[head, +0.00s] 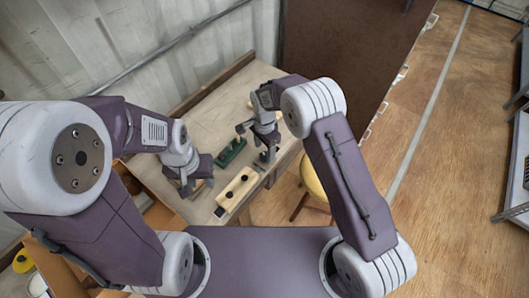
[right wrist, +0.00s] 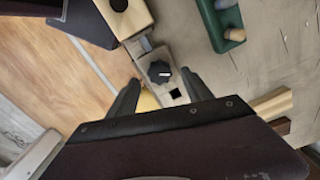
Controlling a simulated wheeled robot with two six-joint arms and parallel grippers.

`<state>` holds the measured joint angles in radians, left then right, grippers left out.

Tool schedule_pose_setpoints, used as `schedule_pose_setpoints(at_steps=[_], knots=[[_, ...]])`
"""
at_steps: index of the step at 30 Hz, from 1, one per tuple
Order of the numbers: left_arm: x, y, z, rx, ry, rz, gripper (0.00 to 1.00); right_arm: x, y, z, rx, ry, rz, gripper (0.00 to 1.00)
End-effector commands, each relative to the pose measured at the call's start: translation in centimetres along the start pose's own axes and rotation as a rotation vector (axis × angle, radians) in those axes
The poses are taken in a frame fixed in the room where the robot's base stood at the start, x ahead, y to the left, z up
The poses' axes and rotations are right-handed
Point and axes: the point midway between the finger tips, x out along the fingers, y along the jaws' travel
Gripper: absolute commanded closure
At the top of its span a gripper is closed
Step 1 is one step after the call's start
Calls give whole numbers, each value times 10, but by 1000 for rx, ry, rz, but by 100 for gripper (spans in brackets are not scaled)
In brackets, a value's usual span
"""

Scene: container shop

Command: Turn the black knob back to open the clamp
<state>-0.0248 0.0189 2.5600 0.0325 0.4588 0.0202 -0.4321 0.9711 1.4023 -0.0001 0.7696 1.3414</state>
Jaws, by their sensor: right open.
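The black knob (right wrist: 159,72) shows in the right wrist view with a white mark on its top. It sits on a grey metal clamp (right wrist: 172,96) at the table edge, beside a pale wooden block. My right gripper (right wrist: 161,77) is open, with one finger on each side of the knob in the picture; I cannot tell whether they touch it. In the head view my right gripper (head: 257,146) is over the table's right edge and hides most of the clamp. My left gripper (head: 190,184) is over the near left of the table; its fingertips are unclear.
The pale wooden block (head: 238,187) with dark holes lies along the table edge. A green holder (head: 230,152) with pegs stands behind it on the table (head: 207,122). A yellow stool (head: 312,181) is on the floor at the right. Bare table lies towards the back.

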Motion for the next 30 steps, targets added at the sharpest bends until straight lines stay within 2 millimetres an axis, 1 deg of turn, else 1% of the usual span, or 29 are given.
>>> schedule_pose_setpoints(at_steps=[1, 3, 6, 9, 14, 15, 17, 18, 20, 21, 30], knots=[[-2, 0, 0, 0, 0, 0, 64, 8, 1, 0, 0, -1, 3, 41], [-3, 0, 0, 0, 0, 0, 64, 19, 0, 0, 0, 0, 2, 41], [-4, 0, 0, 0, 0, 0, 64, 28, 0, 0, 0, 0, 0, 41], [-4, 0, 0, 0, 0, 0, 64, 32, 0, 0, 0, 0, -1, 41], [-4, 0, 0, 0, 0, 0, 64, 32, 0, 0, 0, 0, -1, 41], [-4, 0, 0, 0, 0, 0, 64, 32, 0, 0, 0, 0, -1, 44], [-4, 0, 0, 0, 0, 0, 64, 32, 0, 0, 0, 0, -1, 61], [-4, 0, 0, 0, 0, 0, 64, 32, 0, 0, 0, 0, -1, 72], [-4, 0, 0, 0, 0, 0, 64, 32, 0, 0, 0, 0, -1, 89], [-4, 0, 0, 0, 0, 0, 64, 32, 0, 0, 0, 0, -1, 100], [-3, 0, 0, 0, 0, 0, 64, 31, 0, 0, -34, 0, -2, 100]])
